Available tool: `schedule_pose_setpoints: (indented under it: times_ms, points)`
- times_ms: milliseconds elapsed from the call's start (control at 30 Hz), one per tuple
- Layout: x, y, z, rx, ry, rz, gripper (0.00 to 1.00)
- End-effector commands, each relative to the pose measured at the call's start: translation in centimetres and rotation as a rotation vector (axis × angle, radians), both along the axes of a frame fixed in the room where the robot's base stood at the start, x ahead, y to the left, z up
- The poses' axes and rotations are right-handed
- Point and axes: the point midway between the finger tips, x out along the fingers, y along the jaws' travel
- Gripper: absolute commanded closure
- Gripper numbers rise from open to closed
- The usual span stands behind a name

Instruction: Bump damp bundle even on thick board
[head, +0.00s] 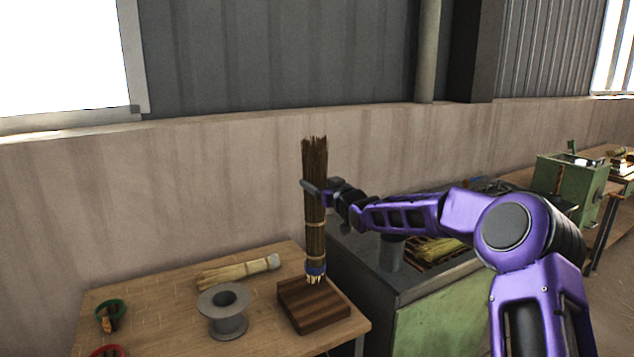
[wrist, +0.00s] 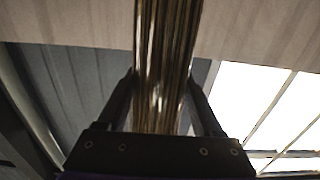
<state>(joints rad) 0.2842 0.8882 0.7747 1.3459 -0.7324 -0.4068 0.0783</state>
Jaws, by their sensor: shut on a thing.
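The bundle (head: 315,240) is a tall sheaf of dark brown stalks, close to upright, with pale ties and a blue band near its lower end. My gripper (head: 314,187) is shut on it in its upper half. In the wrist view the stalks (wrist: 166,50) run between the two fingers (wrist: 163,85). The thick board (head: 318,314) is a dark striped wooden block on the table. The bundle's pale lower tips are over the board's back part; I cannot tell whether they touch it.
On the wooden table (head: 160,285) are a grey spool (head: 224,318), a pale straw bundle (head: 236,271), a green cup (head: 110,314) and a red-rimmed one (head: 108,351). A green-sided bench (head: 425,315) with a grey cylinder (head: 391,253) stands close to the right.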

Motion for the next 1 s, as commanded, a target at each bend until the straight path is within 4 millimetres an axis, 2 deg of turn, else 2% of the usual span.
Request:
schedule_pose_setpoints:
  times_ms: [600, 967, 1000]
  points:
    - [0.0, 0.0, -6.5, -0.001, 0.004, 0.0, 0.9]
    - [0.0, 0.0, -6.8, -0.001, 0.003, 0.0, 0.9]
    - [0.0, 0.0, -6.8, -0.001, 0.003, 0.0, 0.4]
